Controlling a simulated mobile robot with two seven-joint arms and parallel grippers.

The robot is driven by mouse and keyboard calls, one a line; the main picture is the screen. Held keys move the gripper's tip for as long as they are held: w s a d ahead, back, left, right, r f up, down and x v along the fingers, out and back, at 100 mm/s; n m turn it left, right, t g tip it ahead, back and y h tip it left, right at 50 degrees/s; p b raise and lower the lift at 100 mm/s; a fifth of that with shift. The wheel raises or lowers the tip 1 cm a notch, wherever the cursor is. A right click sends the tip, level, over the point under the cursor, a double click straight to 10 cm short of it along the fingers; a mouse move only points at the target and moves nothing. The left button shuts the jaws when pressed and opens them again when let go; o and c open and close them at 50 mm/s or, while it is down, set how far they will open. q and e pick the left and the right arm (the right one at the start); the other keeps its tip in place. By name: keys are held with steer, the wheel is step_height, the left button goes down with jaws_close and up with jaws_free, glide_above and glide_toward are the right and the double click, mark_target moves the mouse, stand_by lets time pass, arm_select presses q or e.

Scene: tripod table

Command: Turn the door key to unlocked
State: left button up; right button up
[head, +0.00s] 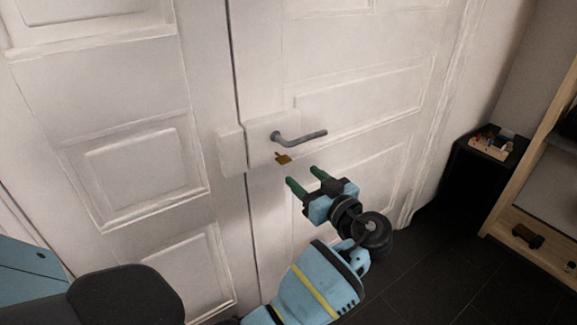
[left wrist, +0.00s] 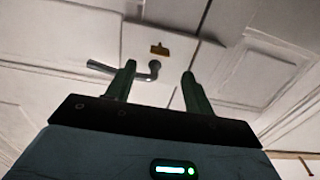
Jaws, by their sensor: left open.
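A small brass key (head: 283,158) sits in the white lock plate (head: 259,144) on a white panelled door, just below a grey lever handle (head: 302,138). My left gripper (head: 303,175) has green fingers. It is open and empty, in front of the door, just below and slightly right of the key, and not touching it. In the left wrist view the key (left wrist: 159,49) shows beyond and between the two fingertips (left wrist: 159,69), with the handle (left wrist: 108,69) partly behind the left finger. My right gripper is not in view.
A black cabinet (head: 460,185) with small items on top stands right of the door, beside a wooden shelf (head: 520,185). The dark tiled floor (head: 430,275) is clear at lower right. A raised white block (head: 231,150) adjoins the lock plate.

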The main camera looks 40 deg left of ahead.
mark_target(287, 162)
arm_select(q)
steer(key=p+x, duration=0.1)
steer(key=x, duration=0.5)
steer(key=shift+w+a, duration=0.1)
steer(key=shift+a, duration=0.25)
steer(key=shift+w+a, duration=0.15)
steer(key=shift+a, duration=0.35)
steer(key=shift+f, duration=0.1)
steer(key=c, duration=1)
